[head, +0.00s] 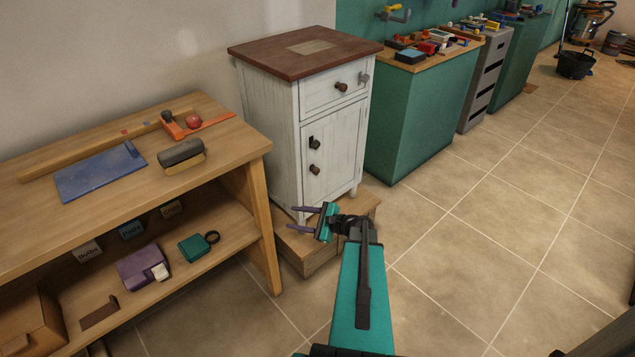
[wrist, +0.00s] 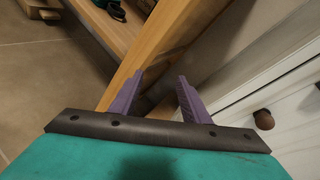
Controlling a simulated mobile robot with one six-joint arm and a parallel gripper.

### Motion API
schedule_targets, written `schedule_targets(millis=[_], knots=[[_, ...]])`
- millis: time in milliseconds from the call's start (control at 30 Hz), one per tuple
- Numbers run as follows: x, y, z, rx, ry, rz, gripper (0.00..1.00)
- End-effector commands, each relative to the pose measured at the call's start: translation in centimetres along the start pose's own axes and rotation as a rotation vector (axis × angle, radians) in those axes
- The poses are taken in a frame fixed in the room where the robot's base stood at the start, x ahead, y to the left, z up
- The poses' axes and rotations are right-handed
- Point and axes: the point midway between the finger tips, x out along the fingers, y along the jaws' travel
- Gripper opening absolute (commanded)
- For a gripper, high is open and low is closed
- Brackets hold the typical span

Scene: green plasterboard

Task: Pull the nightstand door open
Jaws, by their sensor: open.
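The white nightstand (head: 272,140) with a brown top stands on a low wooden platform against the wall in the head view. Its door (head: 337,150) is shut below a drawer, and has a dark latch and a round brown knob (head: 314,170). My gripper (head: 297,219) is open and empty, low in front of the nightstand and below the knob. In the wrist view my purple fingers (wrist: 158,90) are spread apart, pointing toward a wooden table leg. A brown knob (wrist: 264,119) on white boards shows to the right of the fingers, not between them.
A wooden workbench (head: 225,138) with a lower shelf stands close on the left. The wooden platform (head: 365,203) juts out under the nightstand. Green cabinets (head: 415,125) line the wall on the right. The tiled floor (head: 480,240) at right is clear.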

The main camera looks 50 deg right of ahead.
Motion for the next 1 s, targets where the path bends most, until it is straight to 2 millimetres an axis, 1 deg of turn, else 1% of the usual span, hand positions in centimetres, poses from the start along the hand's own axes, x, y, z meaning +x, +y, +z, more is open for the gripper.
schedule_targets(millis=[33,100,167,200,300,400,500,600,1000], knots=[[-1.3,-1.9,-1.6,0.033,-0.006,-0.065,0.42],[-3.3,-4.7,-2.6,0.080,-0.023,-0.151,0.42],[-5.2,-6.8,-3.5,0.118,-0.039,-0.221,0.42],[-6.4,-8.2,-4.0,0.141,-0.049,-0.264,0.42],[-9.2,-10.8,-4.9,0.187,-0.076,-0.355,0.42],[-11.3,-12.6,-5.5,0.217,-0.096,-0.417,0.42],[-12.5,-13.5,-5.7,0.234,-0.107,-0.450,0.42],[-12.9,-13.8,-5.7,0.240,-0.112,-0.462,0.42],[-12.7,-13.9,-5.7,0.239,-0.111,-0.460,0.42]])
